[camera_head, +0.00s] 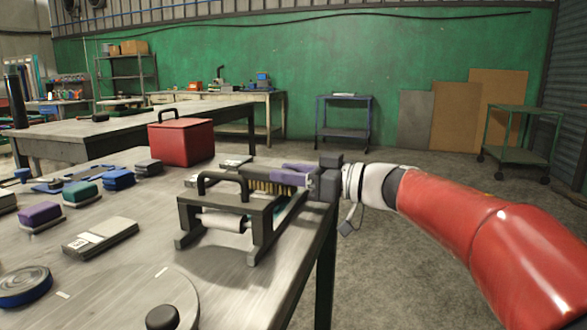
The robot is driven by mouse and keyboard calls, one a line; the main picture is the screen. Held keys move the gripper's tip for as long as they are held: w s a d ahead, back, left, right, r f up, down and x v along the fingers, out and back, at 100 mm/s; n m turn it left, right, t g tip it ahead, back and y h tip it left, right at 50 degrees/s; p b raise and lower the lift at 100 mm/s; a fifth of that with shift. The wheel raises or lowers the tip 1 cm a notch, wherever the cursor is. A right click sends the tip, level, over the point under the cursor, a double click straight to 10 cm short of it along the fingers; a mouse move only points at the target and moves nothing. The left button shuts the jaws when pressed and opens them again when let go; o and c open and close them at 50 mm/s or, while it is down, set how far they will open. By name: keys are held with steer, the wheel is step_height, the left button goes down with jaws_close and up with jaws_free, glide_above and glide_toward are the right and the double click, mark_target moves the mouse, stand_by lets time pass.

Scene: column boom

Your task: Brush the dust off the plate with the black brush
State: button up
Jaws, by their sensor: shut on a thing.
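My gripper (318,183) is at the table's right edge, at the end of my red arm, and is shut. A brush-like tool with yellowish bristles (262,184) and a purple part (291,174) reaches left from its jaws. The black frame partly hides this tool, and I see no clearly black brush. A flat grey plate-like block (100,237) with a pale top strip lies left of the frame. A round grey disc (130,299) with a black knob (162,317) lies at the near edge. I cannot tell which is the task's plate, and no dust is clear.
A black frame (262,217) with a handle and a white roller stands just left of my gripper. A red box (181,143) stands behind it. Purple (40,212), green (82,191) and blue (118,178) blocks line the left. Bare tabletop (190,268) lies in front.

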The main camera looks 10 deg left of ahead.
steer(key=shift+s, duration=0.3)
steer(key=shift+w+r+p, duration=0.15)
steer(key=shift+w+p, duration=0.75)
steer(key=shift+p, duration=0.35)
steer(key=shift+w+d+p, duration=0.1)
steer(key=shift+w+p, duration=0.55)
steer(key=shift+p, duration=0.05)
steer(key=shift+s, duration=1.55)
step_height(320, 180, up, 2)
steer(key=p, duration=0.3)
steer(key=shift+r, duration=1.9)
steer(key=shift+r, duration=0.1)
steer(key=shift+r, duration=1.4)
